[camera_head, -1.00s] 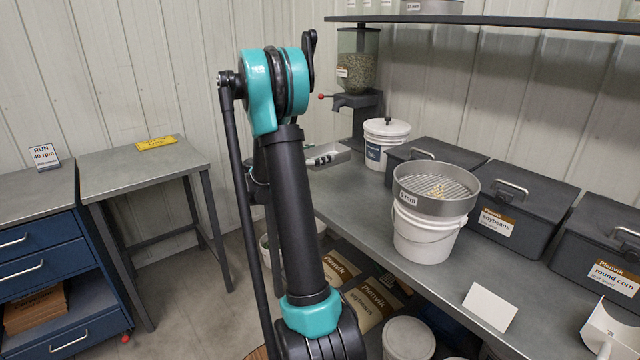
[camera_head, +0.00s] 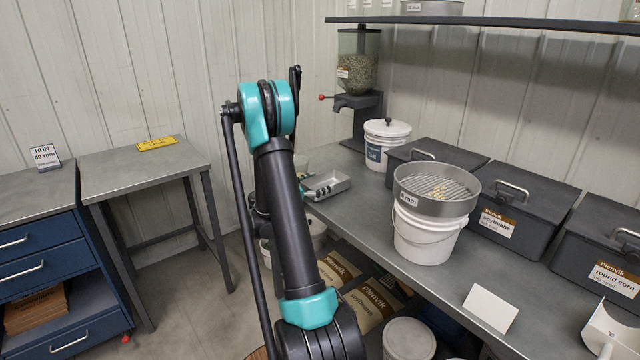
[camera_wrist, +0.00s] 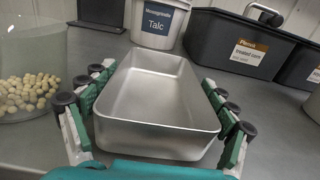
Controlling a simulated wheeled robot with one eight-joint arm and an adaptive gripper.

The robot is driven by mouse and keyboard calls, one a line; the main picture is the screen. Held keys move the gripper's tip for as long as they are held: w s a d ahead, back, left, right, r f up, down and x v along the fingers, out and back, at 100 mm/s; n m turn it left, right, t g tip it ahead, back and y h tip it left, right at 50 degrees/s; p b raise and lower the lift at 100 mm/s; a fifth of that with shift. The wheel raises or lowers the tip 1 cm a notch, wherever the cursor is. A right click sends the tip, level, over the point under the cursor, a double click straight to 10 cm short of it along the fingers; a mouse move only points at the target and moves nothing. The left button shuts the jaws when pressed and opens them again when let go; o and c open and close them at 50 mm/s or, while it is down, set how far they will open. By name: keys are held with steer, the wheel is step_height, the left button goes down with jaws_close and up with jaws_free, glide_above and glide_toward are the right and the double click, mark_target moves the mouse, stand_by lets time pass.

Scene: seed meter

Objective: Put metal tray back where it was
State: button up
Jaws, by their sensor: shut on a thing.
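The metal tray (camera_head: 328,184) is a shallow, open, empty silver pan. In the head view it is at the left end of the long bench, partly hidden behind my arm. In the wrist view the tray (camera_wrist: 157,135) lies level, its long side pointing away from me. My gripper (camera_wrist: 160,88) is shut on it, with green fingers against its left and right walls. In the head view my gripper (camera_head: 312,192) is mostly hidden by the arm. The tray is at or just above the bench top; I cannot tell whether it touches.
A clear container of pale seeds (camera_wrist: 25,75) stands close left of the tray. The white talc bucket (camera_head: 386,145) is behind it, and dark lidded bins (camera_head: 437,156) stand to the right. A sieve (camera_head: 436,190) sits on a white bucket. Bare bench (camera_head: 365,205) lies right of the tray.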

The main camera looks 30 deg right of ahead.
steer(key=o, duration=1.1)
steer(key=shift+f, duration=0.1)
steer(key=shift+c, duration=0.2)
